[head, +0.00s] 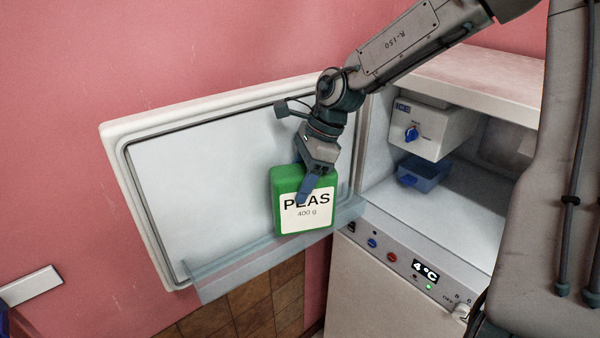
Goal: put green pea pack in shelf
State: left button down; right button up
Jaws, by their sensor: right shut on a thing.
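The green pea pack (289,222) has a white label reading PEAS 400 g. It hangs almost upright in front of the open fridge door's inner side, at the right end of the clear door shelf (225,278). My right gripper (306,190) is shut on the pack from above, one blue finger lying across the label. The pack's lower edge overlaps the clear shelf in the picture; I cannot tell whether it is inside or in front of it. My left gripper is not in view.
The fridge door (122,180) stands open to the left. The compartment holds a white box with a blue knob (432,130) and a blue tray (424,174). A control panel (410,262) reads 4°C. The door shelf's left part looks empty.

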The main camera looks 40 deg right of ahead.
jog(key=shift+w+f, duration=0.1)
jog(key=shift+f, duration=0.1)
jog(key=shift+w+f, duration=0.1)
jog(key=shift+f+b, duration=0.1)
jog(key=shift+b, duration=0.25)
jog(key=shift+f, duration=0.15)
jog(key=o, duration=1.7)
